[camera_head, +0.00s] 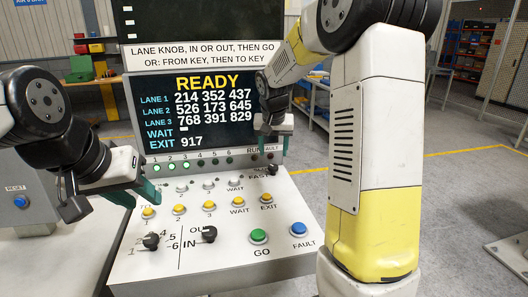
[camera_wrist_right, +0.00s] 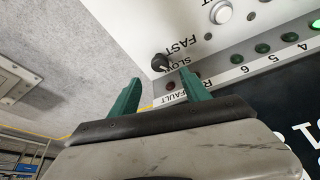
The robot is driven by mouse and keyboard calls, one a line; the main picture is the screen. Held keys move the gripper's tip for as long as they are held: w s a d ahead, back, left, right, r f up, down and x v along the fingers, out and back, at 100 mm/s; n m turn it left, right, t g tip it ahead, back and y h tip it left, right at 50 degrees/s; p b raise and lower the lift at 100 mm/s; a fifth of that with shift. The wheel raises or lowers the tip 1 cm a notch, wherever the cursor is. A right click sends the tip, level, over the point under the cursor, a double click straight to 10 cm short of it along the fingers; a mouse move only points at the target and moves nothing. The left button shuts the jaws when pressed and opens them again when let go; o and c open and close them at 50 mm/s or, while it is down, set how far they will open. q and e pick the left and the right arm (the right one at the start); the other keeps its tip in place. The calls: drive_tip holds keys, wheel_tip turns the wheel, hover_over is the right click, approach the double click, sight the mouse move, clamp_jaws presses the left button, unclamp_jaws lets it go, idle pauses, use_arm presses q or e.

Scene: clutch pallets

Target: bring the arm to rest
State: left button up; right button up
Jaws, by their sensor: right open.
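My right gripper (camera_head: 271,146) is open and empty in front of the right edge of the display (camera_head: 215,140), above the console's upper right. In the right wrist view its two green fingers (camera_wrist_right: 160,90) stand apart, with the black SLOW/FAST knob (camera_wrist_right: 160,62) beyond them; I cannot tell if they touch it. The knob also shows in the head view (camera_head: 273,169). My left gripper (camera_head: 148,186) is over the console's left edge, its green finger close to the left buttons; its opening is unclear. My right arm covers part of the right side.
The sloped console (camera_head: 210,262) carries yellow buttons, a green GO button (camera_head: 259,236), a blue FAULT button (camera_head: 299,229) and black knobs (camera_head: 151,240). The display reads READY, EXIT 917. A RESET box (camera_head: 18,202) stands left. Open floor lies to the right.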

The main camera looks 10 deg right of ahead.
drive_tip(key=s+a+r+n+t+y, duration=0.1)
drive_tip(key=s+r, duration=0.2)
drive_tip(key=s, duration=1.2)
drive_tip(key=s+a+r+n+t+y, duration=0.1)
drive_tip(key=s+r, duration=0.3)
drive_tip(key=s, duration=1.1)
drive_tip(key=shift+a+n+y, duration=0.6)
drive_tip(key=shift+n, duration=0.1)
